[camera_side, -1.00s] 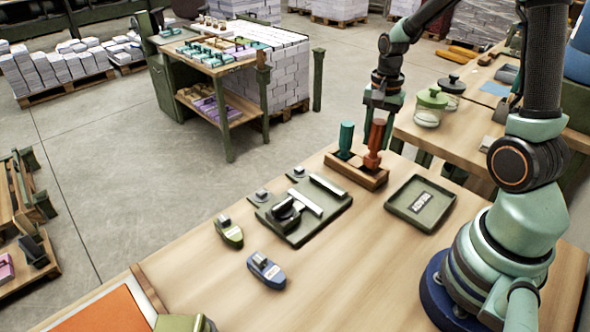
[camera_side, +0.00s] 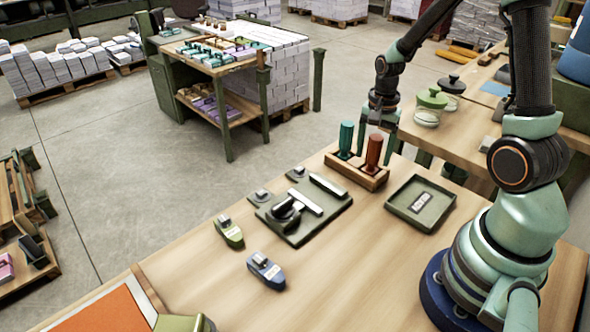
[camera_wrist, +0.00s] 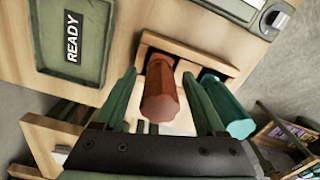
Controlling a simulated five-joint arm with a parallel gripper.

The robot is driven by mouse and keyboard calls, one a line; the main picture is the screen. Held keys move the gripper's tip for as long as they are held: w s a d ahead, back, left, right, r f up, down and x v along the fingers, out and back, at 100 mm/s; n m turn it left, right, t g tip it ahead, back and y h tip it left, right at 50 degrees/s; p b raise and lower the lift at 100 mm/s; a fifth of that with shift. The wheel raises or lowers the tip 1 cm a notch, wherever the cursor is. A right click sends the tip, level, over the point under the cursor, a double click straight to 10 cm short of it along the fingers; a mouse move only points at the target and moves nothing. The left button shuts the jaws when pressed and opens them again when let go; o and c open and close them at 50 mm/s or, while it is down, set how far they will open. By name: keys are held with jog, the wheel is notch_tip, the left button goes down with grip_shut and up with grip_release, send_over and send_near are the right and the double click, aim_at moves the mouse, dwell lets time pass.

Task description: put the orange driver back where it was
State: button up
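The orange driver (camera_side: 374,152) stands upright in the wooden rack (camera_side: 345,168), in the right slot, beside the teal driver (camera_side: 346,137). My gripper (camera_side: 380,128) is above the rack, with its fingers around the orange driver's upper part. In the wrist view the orange driver (camera_wrist: 160,92) lies between the two green fingers of my gripper (camera_wrist: 160,76), with gaps visible on both sides. The gripper is open. The teal driver (camera_wrist: 228,105) is just outside the right finger. The orange driver's lower end is hidden in the rack (camera_wrist: 185,63).
A green tray (camera_side: 398,211) with a label sits right of the rack; the label reads READY in the wrist view. A green plate with a fixture (camera_side: 325,222) lies left of the rack.

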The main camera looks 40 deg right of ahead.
notch_tip(320, 180, up, 12)
jog(key=shift+f, duration=0.2)
jog(key=shift+r, duration=0.3)
jog(key=shift+a+r, duration=0.25)
jog(key=s+a+r+n+t, duration=0.2)
jog(key=a+r+n, duration=0.1)
jog(key=a+n, duration=0.4)
jog(key=s+a+r+n+t, duration=0.2)
jog(key=a+r+n+t, duration=0.1)
jog(key=a+n, duration=0.4)
jog(key=shift+r+n+t, duration=0.2)
jog(key=shift+n+t, duration=0.1)
jog(key=shift+n, duration=0.2)
